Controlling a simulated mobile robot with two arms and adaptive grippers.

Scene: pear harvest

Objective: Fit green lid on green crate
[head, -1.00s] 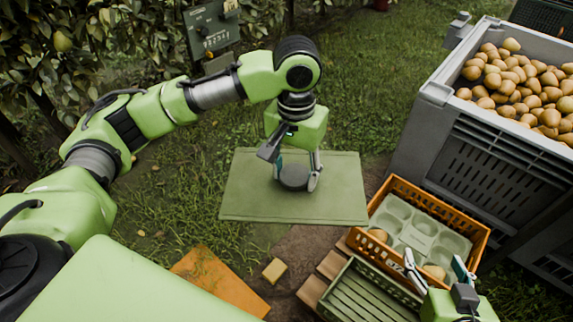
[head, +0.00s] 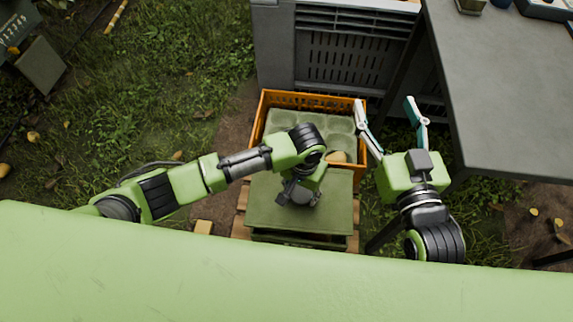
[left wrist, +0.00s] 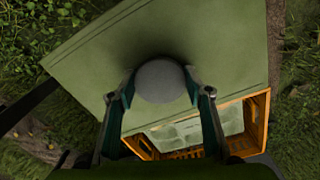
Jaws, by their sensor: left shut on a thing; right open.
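The green lid (head: 335,212) is a flat green panel with a round grey knob (left wrist: 160,80) in its middle. My left gripper (head: 300,197) is shut on this knob. The lid lies over the green crate (head: 290,238), hiding nearly all of it except a strip along the near side. I cannot tell whether the lid touches the crate or hovers just above it. In the left wrist view the lid (left wrist: 225,45) fills the middle, with a finger on either side of the knob. My right gripper (head: 387,102) is open and empty, to the right of the orange crate.
The orange crate (head: 315,96) with a moulded tray and a pear (head: 338,157) stands just beyond the lid. A big grey bin (head: 275,50) is behind it. A grey table (head: 510,90) stands at the right.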

